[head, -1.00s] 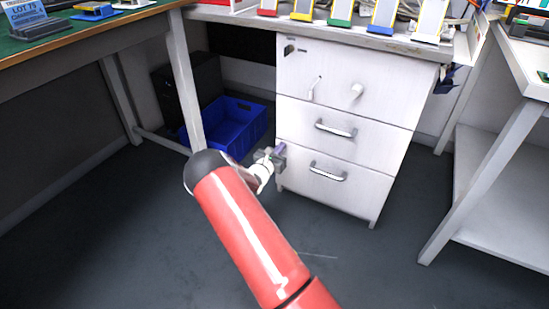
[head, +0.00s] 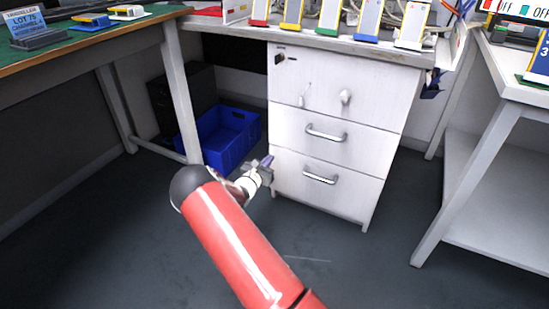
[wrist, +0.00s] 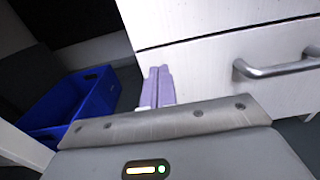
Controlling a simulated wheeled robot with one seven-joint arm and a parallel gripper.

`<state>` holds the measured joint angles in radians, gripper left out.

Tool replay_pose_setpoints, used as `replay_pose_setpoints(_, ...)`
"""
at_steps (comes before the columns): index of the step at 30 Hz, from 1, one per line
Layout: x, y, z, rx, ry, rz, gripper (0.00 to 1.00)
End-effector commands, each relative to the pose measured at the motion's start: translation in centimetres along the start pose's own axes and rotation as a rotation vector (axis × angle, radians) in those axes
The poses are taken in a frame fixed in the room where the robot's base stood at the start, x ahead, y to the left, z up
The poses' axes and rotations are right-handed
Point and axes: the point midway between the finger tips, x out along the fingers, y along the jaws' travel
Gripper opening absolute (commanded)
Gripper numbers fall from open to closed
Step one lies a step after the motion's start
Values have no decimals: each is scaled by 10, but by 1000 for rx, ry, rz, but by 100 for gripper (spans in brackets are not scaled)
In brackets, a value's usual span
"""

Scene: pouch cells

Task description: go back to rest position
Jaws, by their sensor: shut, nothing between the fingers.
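My gripper (head: 266,163) is at the end of my red arm, low in front of the left edge of the white drawer cabinet (head: 335,150). In the wrist view its two purple fingers (wrist: 156,87) are together with nothing between them. They point toward the gap between the cabinet and a blue crate. I cannot tell in the head view how far the fingertips are from the cabinet front.
A blue crate (head: 226,140) stands on the floor left of the cabinet, under the bench. A green-topped table (head: 90,38) is at the left and a white shelf table (head: 500,130) at the right. The grey floor in front (head: 370,270) is clear.

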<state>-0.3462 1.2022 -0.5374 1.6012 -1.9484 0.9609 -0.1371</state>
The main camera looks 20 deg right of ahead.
Motion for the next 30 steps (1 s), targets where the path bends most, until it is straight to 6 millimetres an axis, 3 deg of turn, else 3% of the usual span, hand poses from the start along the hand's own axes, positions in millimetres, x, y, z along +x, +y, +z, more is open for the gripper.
replay_pose_setpoints(3, -33, 1, 2, -1, 3, 2, 0)
replay_pose_setpoints(9, -72, 0, 1, -1, 3, 2, 0)
replay_pose_setpoints(15, -91, 0, 0, 0, 2, 0, 0)
replay_pose_setpoints(21, -94, -2, 4, 12, 4, -11, 0)
replay_pose_setpoints(23, -93, -8, 14, 43, 13, -39, 0)
replay_pose_setpoints(26, -92, -26, 44, 147, 44, -133, 0)
replay_pose_setpoints(30, -100, -70, 99, 382, 122, -339, 0)
